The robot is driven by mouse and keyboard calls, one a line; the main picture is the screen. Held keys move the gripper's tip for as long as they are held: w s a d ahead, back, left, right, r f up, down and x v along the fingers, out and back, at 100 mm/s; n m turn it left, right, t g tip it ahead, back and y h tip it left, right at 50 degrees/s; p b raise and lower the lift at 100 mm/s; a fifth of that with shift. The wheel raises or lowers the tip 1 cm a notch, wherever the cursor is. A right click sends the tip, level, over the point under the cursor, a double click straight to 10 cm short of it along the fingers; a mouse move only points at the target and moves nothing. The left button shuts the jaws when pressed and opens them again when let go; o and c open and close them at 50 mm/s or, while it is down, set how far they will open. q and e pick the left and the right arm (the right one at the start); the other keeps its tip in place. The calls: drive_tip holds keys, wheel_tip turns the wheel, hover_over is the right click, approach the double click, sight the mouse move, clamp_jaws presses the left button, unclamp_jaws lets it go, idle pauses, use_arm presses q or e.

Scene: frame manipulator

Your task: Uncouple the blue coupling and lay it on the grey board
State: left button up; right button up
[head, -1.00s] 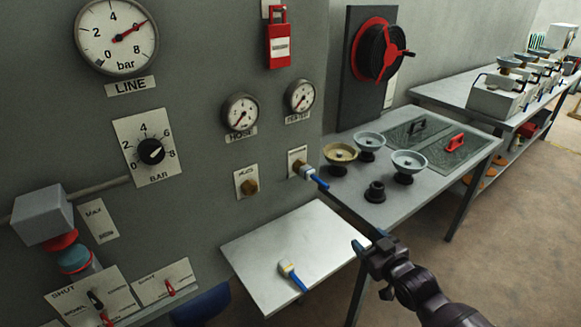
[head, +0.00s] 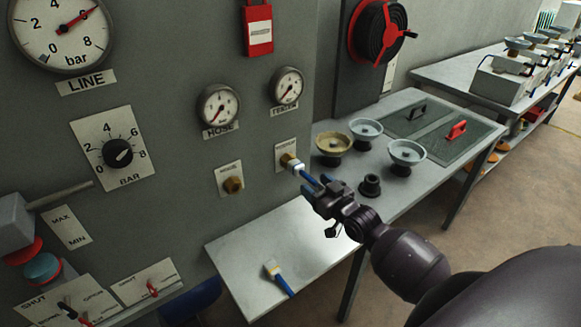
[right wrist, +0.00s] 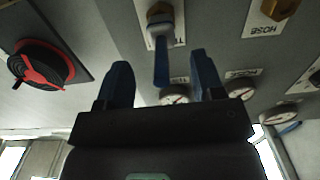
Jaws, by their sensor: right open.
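The blue coupling (head: 297,167), with a pale collar and a blue tail, sits on the brass fitting of the right-hand wall port (head: 286,159). In the right wrist view its blue tail (right wrist: 162,64) hangs from the fitting. My right gripper (head: 316,186) is open at the tail, and in the wrist view the tail shows between its two fingers (right wrist: 162,78). I cannot tell whether they touch it. The grey board (head: 240,245) is below; a second coupling (head: 280,278), with a cream-yellow collar and a blue tail, lies on it. My left gripper is not in view.
A bare brass port (head: 232,184) is left of the coupling. Gauges (head: 219,106) are above it. Several bowls (head: 407,156) and a black knob-like part (head: 370,186) stand on the table to the right. The board's middle is clear.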

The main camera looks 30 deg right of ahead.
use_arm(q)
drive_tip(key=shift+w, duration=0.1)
use_arm(e)
drive_tip(key=shift+s+a+r, duration=0.1)
drive_tip(key=shift+r, duration=0.15)
